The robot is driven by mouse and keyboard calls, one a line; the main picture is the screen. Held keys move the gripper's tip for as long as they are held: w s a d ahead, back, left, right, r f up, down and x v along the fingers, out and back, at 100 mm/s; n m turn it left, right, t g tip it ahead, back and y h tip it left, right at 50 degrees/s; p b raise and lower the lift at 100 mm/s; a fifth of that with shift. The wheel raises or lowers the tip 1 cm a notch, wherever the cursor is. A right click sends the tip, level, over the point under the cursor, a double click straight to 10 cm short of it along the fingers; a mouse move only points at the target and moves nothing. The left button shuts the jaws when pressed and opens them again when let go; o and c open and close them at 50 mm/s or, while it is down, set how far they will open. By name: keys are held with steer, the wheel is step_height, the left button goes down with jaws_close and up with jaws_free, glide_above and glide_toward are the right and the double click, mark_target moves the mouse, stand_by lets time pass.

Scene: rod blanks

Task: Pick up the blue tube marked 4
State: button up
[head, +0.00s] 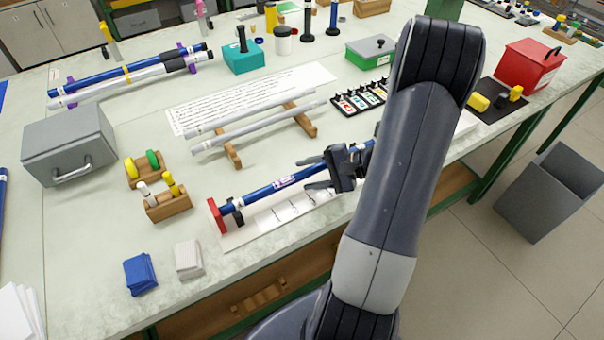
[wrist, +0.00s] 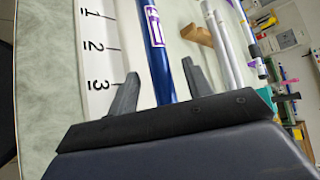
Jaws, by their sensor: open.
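A blue tube (head: 258,191) with a white and purple label lies along a white board at the front of the bench. The label's mark is too small to read. The tube's left end is by a red end stop (head: 214,214), on a dark support. My gripper (head: 311,173) is open at the tube, right of the label. In the wrist view, the blue tube (wrist: 157,50) passes between the two spread fingers of my gripper (wrist: 160,68), with gaps on both sides.
The white board (wrist: 97,45) shows marks 1, 2 and 3. Two grey tubes (head: 255,125) rest on wooden supports (head: 232,152) behind. Another blue tube (head: 90,82) lies at the back left. A grey box (head: 68,145), small wooden racks (head: 167,205) and blue and grey blocks stand left.

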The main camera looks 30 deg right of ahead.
steer(key=shift+c, duration=0.5)
jaws_close()
